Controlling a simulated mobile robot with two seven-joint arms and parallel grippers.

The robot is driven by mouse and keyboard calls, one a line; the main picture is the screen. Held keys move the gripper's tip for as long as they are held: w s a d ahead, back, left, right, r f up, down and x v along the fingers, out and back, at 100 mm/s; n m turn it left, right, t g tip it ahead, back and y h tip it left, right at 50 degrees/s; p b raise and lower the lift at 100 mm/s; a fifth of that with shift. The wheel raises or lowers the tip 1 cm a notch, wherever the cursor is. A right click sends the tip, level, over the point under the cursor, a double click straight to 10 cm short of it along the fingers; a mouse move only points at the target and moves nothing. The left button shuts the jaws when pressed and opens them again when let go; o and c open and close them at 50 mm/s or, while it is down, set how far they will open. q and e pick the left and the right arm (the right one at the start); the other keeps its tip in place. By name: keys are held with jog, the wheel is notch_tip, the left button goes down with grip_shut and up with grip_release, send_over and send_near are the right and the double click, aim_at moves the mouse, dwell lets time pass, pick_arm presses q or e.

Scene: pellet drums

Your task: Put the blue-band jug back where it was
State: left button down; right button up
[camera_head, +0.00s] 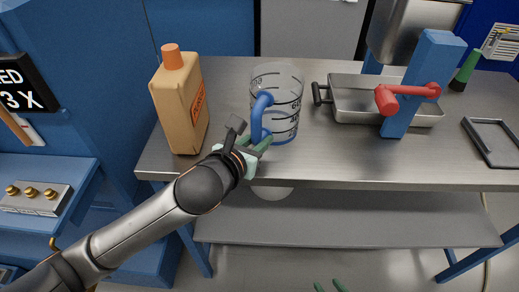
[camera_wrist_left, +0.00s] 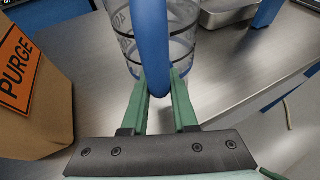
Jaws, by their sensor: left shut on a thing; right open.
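The blue-band jug (camera_head: 289,92) is a clear measuring jug with dark markings, a blue handle (camera_head: 258,116) and blue at its base. It is upright at the steel bench, and appears to rest on the top. My left gripper (camera_head: 257,144) is shut on the lower part of the handle. In the left wrist view, the fingers (camera_wrist_left: 159,88) lie on both sides of the blue handle (camera_wrist_left: 150,38), with the clear jug wall (camera_wrist_left: 184,35) behind. My right gripper (camera_head: 330,286) shows only as two separated green fingertips at the bottom edge, open and empty.
A tan bottle (camera_head: 178,110) with an orange cap and PURGE label (camera_wrist_left: 20,68) stands left of the jug. Right are a steel pan (camera_head: 350,93), a blue post with red handle (camera_head: 408,92) and a grey frame (camera_head: 490,142). Bare bench top (camera_head: 330,155) lies in front.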

pick_arm(q)
notch_tip(320, 180, down, 3)
jog(key=shift+r+b, duration=0.1)
jog(key=shift+b, duration=0.2)
pick_arm(e)
jog(key=shift+w+a+r, duration=0.1)
jog(key=shift+w+a, duration=0.3)
jog(key=shift+w, duration=0.15)
pick_arm(q)
jog(key=c, duration=0.7)
grip_release()
jog(key=shift+f, duration=0.2)
pick_arm(e)
jog(key=shift+s+d, duration=0.1)
jog(key=shift+d, duration=0.15)
pick_arm(q)
jog(key=shift+r, duration=0.1)
pick_arm(e)
jog(key=shift+s, duration=0.1)
